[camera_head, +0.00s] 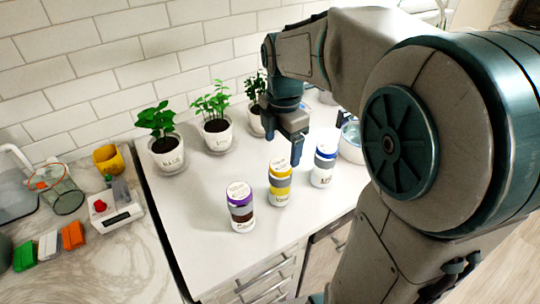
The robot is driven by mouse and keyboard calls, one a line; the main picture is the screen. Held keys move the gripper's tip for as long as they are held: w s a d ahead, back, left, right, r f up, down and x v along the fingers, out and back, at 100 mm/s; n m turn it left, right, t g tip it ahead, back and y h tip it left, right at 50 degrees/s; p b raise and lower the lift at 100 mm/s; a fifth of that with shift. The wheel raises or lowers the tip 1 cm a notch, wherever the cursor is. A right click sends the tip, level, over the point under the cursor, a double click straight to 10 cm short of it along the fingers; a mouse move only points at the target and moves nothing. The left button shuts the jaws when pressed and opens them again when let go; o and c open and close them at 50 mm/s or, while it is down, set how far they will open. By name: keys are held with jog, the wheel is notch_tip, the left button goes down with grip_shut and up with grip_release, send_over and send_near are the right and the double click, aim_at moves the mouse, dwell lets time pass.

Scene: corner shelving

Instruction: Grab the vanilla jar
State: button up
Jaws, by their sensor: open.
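Three white-lidded jars stand upright in a slanting row on the white counter. The left jar (241,207) has a purple band and dark contents. The middle jar (280,184) has a yellow band and yellow lower part. The right jar (323,166) has a blue band and pale contents. Their labels are too small to read surely, so I cannot tell which is vanilla. My gripper (296,151) is open and points down. In the picture it lies just above and behind the middle and right jars, with no jar in it.
Potted plants (166,147) line the tiled wall behind the jars. A bowl (351,141) is near the right jar, partly behind my arm. A yellow cup (108,159), a scale (110,209) and coloured blocks (73,236) are on the left marble counter. The front left white counter is clear.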

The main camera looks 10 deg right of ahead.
aim_at(279, 179)
jog(key=shift+w+r+n, duration=0.2)
jog(key=shift+w+n, duration=0.3)
jog(key=shift+n, duration=0.3)
jog(key=shift+f, duration=0.35)
notch_tip(279, 179, down, 13)
jog(key=shift+f+p, duration=0.1)
jog(key=shift+p, duration=0.75)
jog(key=shift+c, duration=0.3)
jog(key=c, duration=1.2)
